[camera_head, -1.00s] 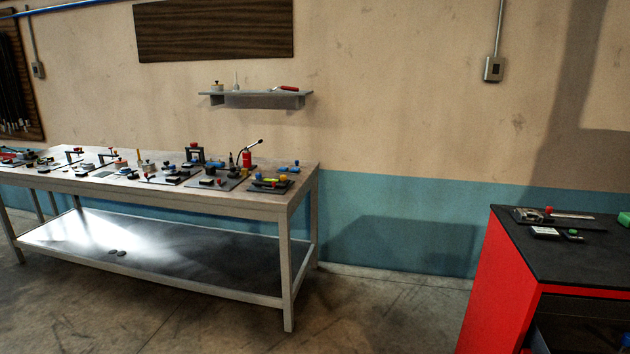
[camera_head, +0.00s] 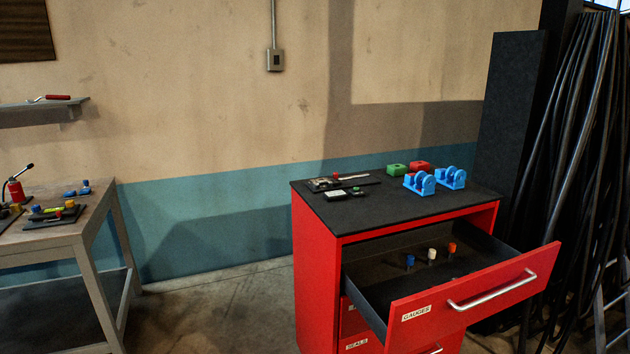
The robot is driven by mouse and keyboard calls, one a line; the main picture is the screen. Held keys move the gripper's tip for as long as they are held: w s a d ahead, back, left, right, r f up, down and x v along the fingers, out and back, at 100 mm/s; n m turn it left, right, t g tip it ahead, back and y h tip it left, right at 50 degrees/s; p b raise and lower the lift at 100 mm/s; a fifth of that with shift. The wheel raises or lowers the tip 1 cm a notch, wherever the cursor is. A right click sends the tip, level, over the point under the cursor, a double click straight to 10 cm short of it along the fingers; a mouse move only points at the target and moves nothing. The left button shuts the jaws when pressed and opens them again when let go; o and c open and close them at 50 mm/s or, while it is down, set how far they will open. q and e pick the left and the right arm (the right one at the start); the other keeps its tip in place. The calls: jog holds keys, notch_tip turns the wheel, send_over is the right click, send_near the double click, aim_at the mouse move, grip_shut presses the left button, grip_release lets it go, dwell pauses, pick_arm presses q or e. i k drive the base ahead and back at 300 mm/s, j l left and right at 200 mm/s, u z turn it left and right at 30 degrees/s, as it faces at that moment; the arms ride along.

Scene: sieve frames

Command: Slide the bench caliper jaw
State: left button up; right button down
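A caliper-like tool (camera_head: 322,184) lies at the back left of the red cabinet's black top. It has a pale metal bar stretching to the right and a small red knob. It looks like the bench caliper, but it is too small to make out the jaw's position. A small dark device with a pale face (camera_head: 336,195) and a small piece with a green knob (camera_head: 358,191) lie just in front of it. Neither of my grippers shows in the head view.
The red cabinet (camera_head: 318,262) has its drawer labelled GAUGES (camera_head: 470,298) pulled out, with small coloured pegs inside. Blue fixtures (camera_head: 420,183) and green (camera_head: 397,169) and red blocks stand on its top. A workbench (camera_head: 62,232) stands left. Open floor lies between them.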

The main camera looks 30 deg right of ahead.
aim_at(331, 183)
jog(key=z, duration=1.05)
